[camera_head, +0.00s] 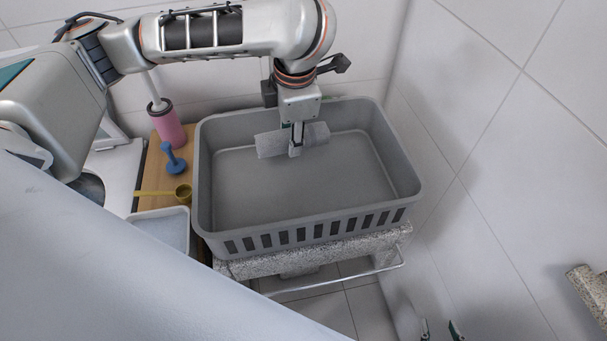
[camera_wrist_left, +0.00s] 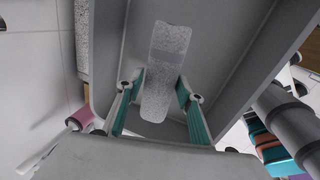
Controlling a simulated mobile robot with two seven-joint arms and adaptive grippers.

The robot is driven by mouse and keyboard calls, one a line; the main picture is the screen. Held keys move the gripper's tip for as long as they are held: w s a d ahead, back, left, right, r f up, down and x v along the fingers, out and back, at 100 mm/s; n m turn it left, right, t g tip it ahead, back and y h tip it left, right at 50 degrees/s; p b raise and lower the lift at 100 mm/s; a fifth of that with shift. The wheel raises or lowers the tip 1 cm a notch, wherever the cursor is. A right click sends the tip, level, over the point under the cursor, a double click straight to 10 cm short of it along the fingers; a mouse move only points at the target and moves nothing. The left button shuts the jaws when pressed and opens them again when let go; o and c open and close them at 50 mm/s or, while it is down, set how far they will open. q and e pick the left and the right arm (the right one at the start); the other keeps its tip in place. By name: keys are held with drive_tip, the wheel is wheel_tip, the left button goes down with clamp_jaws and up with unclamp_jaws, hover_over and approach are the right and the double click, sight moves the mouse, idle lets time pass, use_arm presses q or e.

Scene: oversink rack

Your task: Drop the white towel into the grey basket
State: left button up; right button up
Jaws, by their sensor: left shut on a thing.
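The white towel, which looks light grey and rolled (camera_head: 271,144), is in the upper part of the grey basket's opening in the head view. My left gripper (camera_head: 296,143) reaches down from above and is shut on the towel near its middle. The towel also shows between the fingers in the left wrist view (camera_wrist_left: 165,72). The grey basket (camera_head: 310,233) is otherwise empty, and its floor shows below the towel. I cannot tell whether the towel touches the basket. My right gripper (camera_head: 440,331) shows only its fingertips at the bottom edge, apart, with nothing between them.
The basket stands on a speckled stone ledge (camera_head: 330,252) with a metal rail (camera_head: 340,280). To its left, a wooden board (camera_head: 152,172) holds a pink bottle (camera_head: 168,128), a blue stand-like item (camera_head: 174,163) and a yellow scoop (camera_head: 182,192). A white tray (camera_head: 160,228) sits nearby. Tiled walls rise behind and right.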

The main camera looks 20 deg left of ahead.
use_arm(q)
drive_tip(key=shift+d+x, duration=0.15)
drive_tip(key=shift+x, duration=0.65)
drive_tip(key=shift+d+x, duration=0.1)
drive_tip(key=shift+x, duration=0.7)
drive_tip(key=shift+s+f, duration=0.1)
drive_tip(key=shift+s, duration=0.1)
drive_tip(key=o, duration=1.2)
drive_tip(key=shift+c, duration=0.2)
drive_tip(key=v, duration=1.2)
drive_tip(key=shift+s, duration=0.1)
